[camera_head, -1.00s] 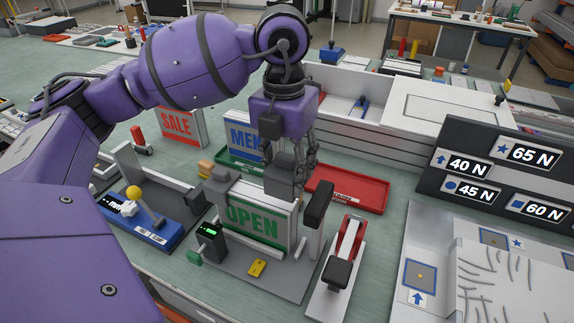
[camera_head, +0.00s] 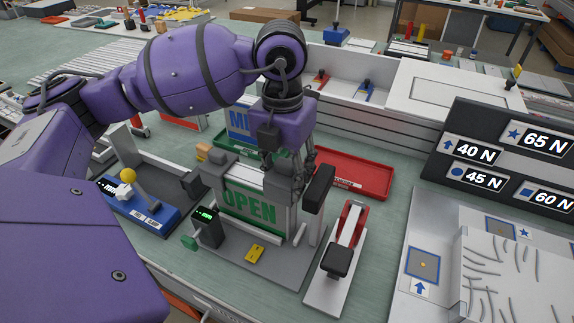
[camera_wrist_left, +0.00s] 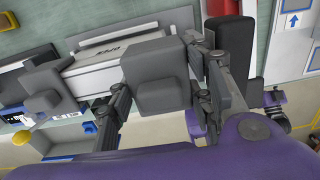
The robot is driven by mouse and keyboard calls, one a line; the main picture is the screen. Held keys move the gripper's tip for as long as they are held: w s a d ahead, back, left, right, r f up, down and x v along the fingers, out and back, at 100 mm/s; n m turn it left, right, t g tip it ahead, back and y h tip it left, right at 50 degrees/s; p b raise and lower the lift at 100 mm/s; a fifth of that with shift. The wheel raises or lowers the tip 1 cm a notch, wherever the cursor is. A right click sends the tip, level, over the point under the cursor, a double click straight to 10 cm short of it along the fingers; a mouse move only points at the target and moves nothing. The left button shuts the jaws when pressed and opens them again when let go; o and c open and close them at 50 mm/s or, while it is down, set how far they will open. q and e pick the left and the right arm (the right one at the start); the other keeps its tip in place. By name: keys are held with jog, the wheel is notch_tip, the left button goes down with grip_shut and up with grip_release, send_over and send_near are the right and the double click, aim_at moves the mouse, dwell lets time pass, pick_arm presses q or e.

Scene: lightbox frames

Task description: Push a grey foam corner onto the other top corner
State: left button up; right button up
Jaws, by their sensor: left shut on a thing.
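The lightbox frame with a green OPEN sign (camera_head: 248,207) stands upright in a grey fixture. One grey foam corner (camera_head: 214,167) sits at its top left corner; it also shows in the left wrist view (camera_wrist_left: 43,88). My left gripper (camera_head: 289,190) is at the frame's top right corner, shut on another grey foam corner (camera_wrist_left: 158,72). In the left wrist view this block lies between the fingers, over the right end of the frame's top edge. Its underside is hidden, so I cannot tell how far it is seated.
A black-padded post (camera_head: 318,188) stands close right of the gripper, with a red-handled clamp (camera_head: 345,237) beyond it. A red tray (camera_head: 352,173) and a blue sign (camera_head: 238,124) are behind. A blue device with a yellow knob (camera_head: 138,212) is at left.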

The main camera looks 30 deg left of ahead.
pick_arm(q)
notch_tip(320, 180, down, 2)
jog(key=shift+s+f+b, duration=0.1)
jog(key=shift+b, duration=0.25)
jog(key=shift+s+f, duration=0.25)
jog(key=shift+f, duration=0.4)
jog(key=shift+w+f+b, duration=0.2)
jog(key=shift+f+b, duration=0.05)
jog(key=shift+b, duration=0.05)
jog(key=shift+c, duration=0.8)
jog(key=o, duration=1.4)
jog(key=shift+a, duration=0.1)
jog(key=shift+o, duration=0.2)
jog(key=shift+r, duration=0.15)
jog(key=shift+w+r, duration=0.15)
